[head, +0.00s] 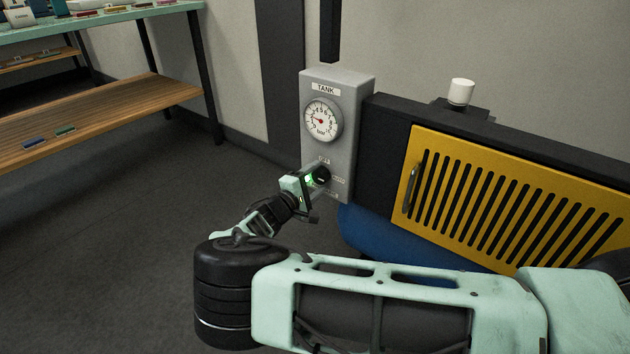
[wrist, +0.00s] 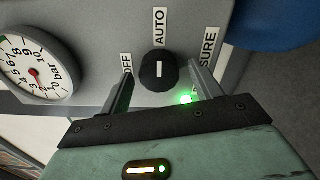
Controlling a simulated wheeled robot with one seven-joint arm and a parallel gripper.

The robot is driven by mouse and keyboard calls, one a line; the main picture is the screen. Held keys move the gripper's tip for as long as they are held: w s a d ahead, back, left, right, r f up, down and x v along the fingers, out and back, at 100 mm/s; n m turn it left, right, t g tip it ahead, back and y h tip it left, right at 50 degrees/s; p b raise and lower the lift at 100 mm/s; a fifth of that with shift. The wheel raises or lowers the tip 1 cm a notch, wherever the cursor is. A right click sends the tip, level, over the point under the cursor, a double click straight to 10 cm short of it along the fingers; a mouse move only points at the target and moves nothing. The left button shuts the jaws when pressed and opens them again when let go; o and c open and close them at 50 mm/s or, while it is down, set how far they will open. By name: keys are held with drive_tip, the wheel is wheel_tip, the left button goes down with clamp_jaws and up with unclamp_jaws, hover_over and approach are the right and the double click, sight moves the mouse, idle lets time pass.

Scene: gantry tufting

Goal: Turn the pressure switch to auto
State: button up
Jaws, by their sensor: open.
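The pressure switch is a round black knob (wrist: 158,76) on the grey TANK box; in the head view the knob (head: 323,174) is partly behind my gripper. Its white mark lines up with the AUTO label (wrist: 160,27). The OFF label (wrist: 126,65) is to the left in the wrist view, and a partly hidden label ending in "SURE" (wrist: 208,46) is to the right. My gripper (wrist: 162,73) is open, with one finger on each side of the knob and a visible gap on both sides. In the head view my gripper (head: 315,182) is at the box's lower front.
A pressure gauge (head: 321,120) sits above the knob on the TANK box (head: 344,93). A green light (wrist: 186,99) glows beside the knob. A yellow slatted panel (head: 480,195) and a blue tank (head: 400,240) are to the right. A shelf (head: 110,110) stands at the left; the floor between is clear.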

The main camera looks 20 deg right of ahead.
drive_tip(key=p+v, duration=0.2)
drive_tip(key=v, duration=1.5)
drive_tip(key=shift+s+a, duration=0.15)
drive_tip(key=s+d+r+m+g+y, duration=0.25)
drive_tip(key=s+d+g+y, duration=0.25)
drive_tip(key=s+d+g, duration=0.4)
drive_tip(key=s+r+g+y, duration=0.1)
drive_tip(key=s+r+y, duration=0.4)
drive_tip(key=s+r, duration=0.55)
drive_tip(key=s+r+g+y, duration=0.1)
drive_tip(key=s+r+y, duration=0.55)
drive_tip(key=s, duration=0.65)
wheel_tip(320, 180, up, 29)
drive_tip(key=h+p, duration=0.1)
drive_tip(key=p, duration=2.7)
drive_tip(key=shift+w+a, duration=0.2)
drive_tip(key=shift+a, duration=0.2)
